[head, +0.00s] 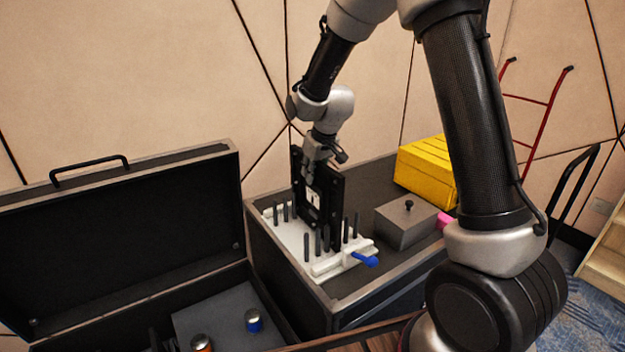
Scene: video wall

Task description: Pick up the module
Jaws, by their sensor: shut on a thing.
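The module (328,217) is a flat black panel with a pale label. It stands upright among the dark pegs of a white rack (291,236) on top of a dark case. My gripper (315,170) reaches down from above and is shut on the module's upper part. The fingertips are small here and partly merge with the dark panel. I cannot tell whether the module's lower edge touches the rack.
A blue-handled tool (364,259) lies at the rack's front right. A grey box with a knob (405,222) and a yellow case (427,170) stand to the right. An open black case (120,240) is at left. A red hand truck (548,110) leans against the wall behind.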

